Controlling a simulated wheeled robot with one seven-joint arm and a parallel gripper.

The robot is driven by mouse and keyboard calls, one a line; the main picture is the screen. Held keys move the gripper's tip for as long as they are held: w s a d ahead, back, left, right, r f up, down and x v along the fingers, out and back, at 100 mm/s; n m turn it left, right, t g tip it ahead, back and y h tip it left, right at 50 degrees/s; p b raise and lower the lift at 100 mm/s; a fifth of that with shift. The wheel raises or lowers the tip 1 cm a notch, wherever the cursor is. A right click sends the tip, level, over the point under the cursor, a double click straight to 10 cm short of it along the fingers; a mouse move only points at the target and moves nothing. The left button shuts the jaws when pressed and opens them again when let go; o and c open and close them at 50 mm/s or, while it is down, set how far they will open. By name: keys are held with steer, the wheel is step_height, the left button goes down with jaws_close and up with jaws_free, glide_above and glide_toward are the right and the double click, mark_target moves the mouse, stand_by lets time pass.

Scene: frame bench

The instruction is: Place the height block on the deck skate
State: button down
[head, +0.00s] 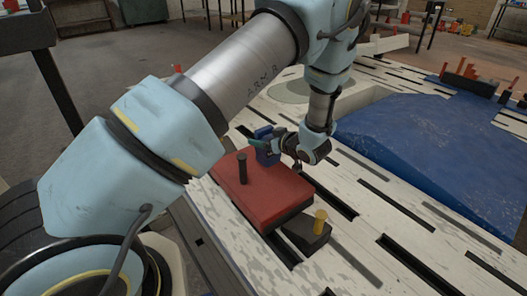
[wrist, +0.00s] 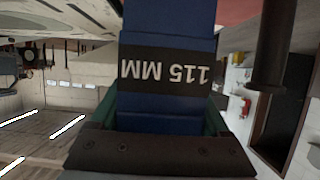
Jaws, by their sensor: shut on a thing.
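The height block (head: 265,153) is blue, with a dark band marked "115 MM", upside down in the wrist view (wrist: 168,20). My gripper (head: 272,144) is shut on it; the teal fingers show on both sides of the block in the wrist view (wrist: 162,112). The deck skate (head: 268,197) is a red flat-topped body with a dark upright post (head: 242,168). The block is at the skate's far edge in the head view. I cannot tell whether it touches the red top. A red surface (wrist: 236,10) and the post (wrist: 272,45) show in the wrist view.
A dark wedge-like piece with a yellow knob (head: 320,222) is beside the skate's near right corner. The pale slotted bench deck (head: 355,240) has long dark slots. A large blue sheet (head: 430,145) covers the deck at right. Clear deck lies at front right.

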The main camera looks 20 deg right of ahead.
steer(key=shift+f, duration=1.85)
steer(key=shift+f+b, duration=0.15)
steer(key=shift+b, duration=0.15)
jaws_free()
steer(key=shift+s, duration=0.2)
steer(key=v, duration=1.1)
steer(key=shift+s+r+p, duration=0.25)
steer(key=shift+r+p, duration=0.05)
steer(key=shift+p, duration=0.1)
steer(key=shift+d, duration=0.1)
